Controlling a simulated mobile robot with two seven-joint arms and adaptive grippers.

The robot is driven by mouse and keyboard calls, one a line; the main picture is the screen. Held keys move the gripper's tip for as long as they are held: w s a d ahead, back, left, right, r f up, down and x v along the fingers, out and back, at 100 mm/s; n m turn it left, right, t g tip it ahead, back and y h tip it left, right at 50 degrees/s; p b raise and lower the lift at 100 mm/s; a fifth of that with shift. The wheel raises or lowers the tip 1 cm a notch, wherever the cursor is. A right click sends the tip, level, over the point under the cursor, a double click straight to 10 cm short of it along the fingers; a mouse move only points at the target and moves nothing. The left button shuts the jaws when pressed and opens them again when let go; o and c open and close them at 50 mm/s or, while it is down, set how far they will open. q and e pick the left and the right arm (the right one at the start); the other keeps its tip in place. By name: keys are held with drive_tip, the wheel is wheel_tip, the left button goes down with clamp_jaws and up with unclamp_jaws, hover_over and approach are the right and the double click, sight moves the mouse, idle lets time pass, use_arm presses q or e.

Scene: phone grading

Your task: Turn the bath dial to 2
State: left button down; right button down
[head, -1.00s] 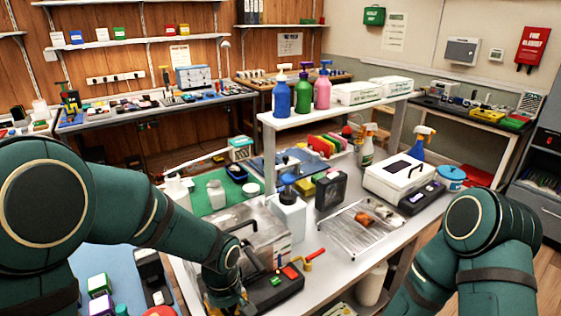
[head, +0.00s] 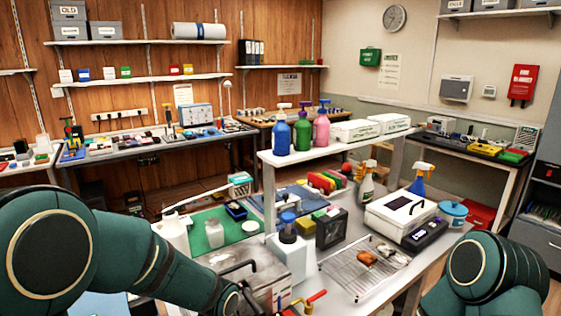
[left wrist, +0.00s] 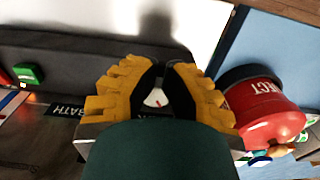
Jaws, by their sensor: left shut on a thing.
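In the left wrist view, my left gripper (left wrist: 158,88) has its yellow, black-tipped fingers closed around the bath dial (left wrist: 155,98). A white part of the dial shows between the fingertips. The fingers hide most of the dial and its numbers, so I cannot read its setting. A dark label reading BATH (left wrist: 68,110) is on the panel left of the gripper. In the head view, the metal-lidded bath (head: 262,262) is at the front, with my left arm reaching down beside it. My right gripper is out of view.
A green switch (left wrist: 28,73) sits on the panel. A red REJECT container (left wrist: 268,108) stands close to the right finger.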

use_arm(q)
drive_tip(key=shift+s, duration=0.2)
drive_tip(key=shift+s+d+r, duration=0.1)
drive_tip(key=shift+s, duration=0.05)
wheel_tip(320, 180, up, 6)
drive_tip(key=p, duration=0.5)
